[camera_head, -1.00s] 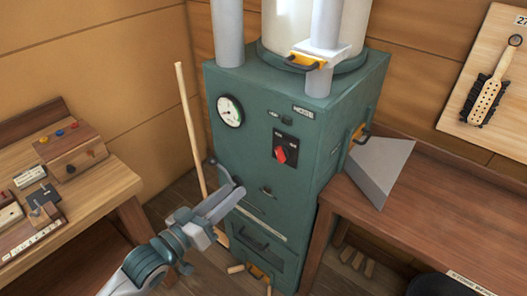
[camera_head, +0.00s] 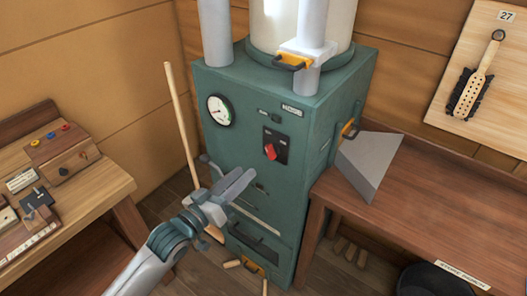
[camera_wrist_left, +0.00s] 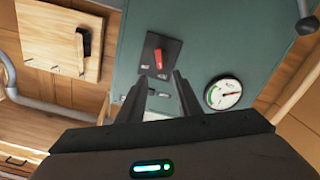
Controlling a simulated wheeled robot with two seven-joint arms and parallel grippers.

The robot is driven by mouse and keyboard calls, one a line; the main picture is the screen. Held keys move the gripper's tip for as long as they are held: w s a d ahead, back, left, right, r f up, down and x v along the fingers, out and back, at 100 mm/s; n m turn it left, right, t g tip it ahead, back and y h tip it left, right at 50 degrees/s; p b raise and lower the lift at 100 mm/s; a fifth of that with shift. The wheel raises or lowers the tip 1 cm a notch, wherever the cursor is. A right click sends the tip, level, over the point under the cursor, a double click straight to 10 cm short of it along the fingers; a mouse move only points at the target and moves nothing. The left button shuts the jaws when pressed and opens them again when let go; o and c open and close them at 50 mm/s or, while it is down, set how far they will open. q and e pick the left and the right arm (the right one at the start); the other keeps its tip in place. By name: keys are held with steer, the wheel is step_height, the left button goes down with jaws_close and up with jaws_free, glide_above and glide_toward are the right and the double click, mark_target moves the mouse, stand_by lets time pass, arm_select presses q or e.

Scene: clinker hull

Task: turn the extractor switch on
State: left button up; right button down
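The extractor is a tall green cabinet (camera_head: 240,80). On its front is a black switch plate with a red switch handle (camera_head: 271,151). The red handle also shows in the wrist view (camera_wrist_left: 161,60), lying nearly upright in that picture, just beyond the fingertips. My left gripper (camera_head: 248,177) is below and left of the switch in the head view, apart from it. In the wrist view its two fingers (camera_wrist_left: 158,84) are spread with nothing between them. The switch markings are too small to read. My right gripper is out of view.
A round gauge (camera_head: 220,110) and a grey lever (camera_head: 208,166) are on the cabinet's left side. A wooden pole (camera_head: 181,120) leans beside it. A workbench (camera_head: 440,215) with a grey hood (camera_head: 368,165) stands right; another table (camera_head: 105,190) stands left.

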mark_target(267, 152)
arm_select(q)
steer(key=p+x, duration=0.2)
steer(key=x, duration=0.8)
steer(key=shift+w+d+p, duration=0.2)
steer(key=shift+w+p, duration=0.1)
steer(key=shift+p, duration=0.05)
steer(key=shift+c, duration=0.3)
jaws_close()
